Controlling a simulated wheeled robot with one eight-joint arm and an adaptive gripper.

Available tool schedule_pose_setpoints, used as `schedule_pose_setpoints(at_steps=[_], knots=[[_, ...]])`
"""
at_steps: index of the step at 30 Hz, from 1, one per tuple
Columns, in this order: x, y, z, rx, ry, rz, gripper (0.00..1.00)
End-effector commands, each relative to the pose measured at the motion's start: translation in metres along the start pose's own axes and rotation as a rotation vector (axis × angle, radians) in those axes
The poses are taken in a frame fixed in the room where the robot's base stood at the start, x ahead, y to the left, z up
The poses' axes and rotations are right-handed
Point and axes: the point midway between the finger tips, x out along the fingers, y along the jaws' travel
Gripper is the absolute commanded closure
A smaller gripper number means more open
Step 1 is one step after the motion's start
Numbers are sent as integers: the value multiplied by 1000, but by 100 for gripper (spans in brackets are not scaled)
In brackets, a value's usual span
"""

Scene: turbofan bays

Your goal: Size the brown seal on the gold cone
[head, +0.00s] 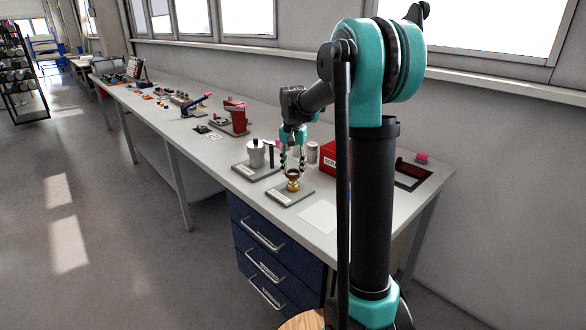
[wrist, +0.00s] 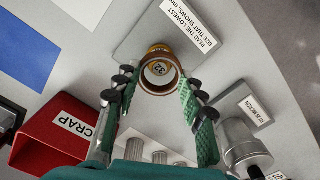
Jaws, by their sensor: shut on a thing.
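The gold cone (head: 293,186) stands upright on a grey plate (head: 283,196) near the front of the bench. The brown seal (head: 292,174) is a ring at the cone's top. My gripper (head: 293,164) points down over the cone, shut on the seal. In the wrist view the seal (wrist: 176,80) sits between my fingertips (wrist: 159,84), and the cone's top (wrist: 158,69) shows through it with the number 32. A bit of gold shows beyond the ring. I cannot tell whether the seal rests on the cone or is just above it. The lower cone is hidden in the wrist view.
A red scrap box (wrist: 55,140) is close by. A metal canister (head: 256,153) on a plate stands left of the cone, and a grey cylinder (head: 312,153) stands behind. A white sheet (head: 318,216) lies in front. Other stations line the bench further left.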

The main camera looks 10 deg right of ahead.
Motion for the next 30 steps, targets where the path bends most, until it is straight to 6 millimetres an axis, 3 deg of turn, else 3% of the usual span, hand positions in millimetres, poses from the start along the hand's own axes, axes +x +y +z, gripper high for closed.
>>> schedule_pose_setpoints(at_steps=[30], knots=[[7, 0, 0, 0, 0, 0, 80]])
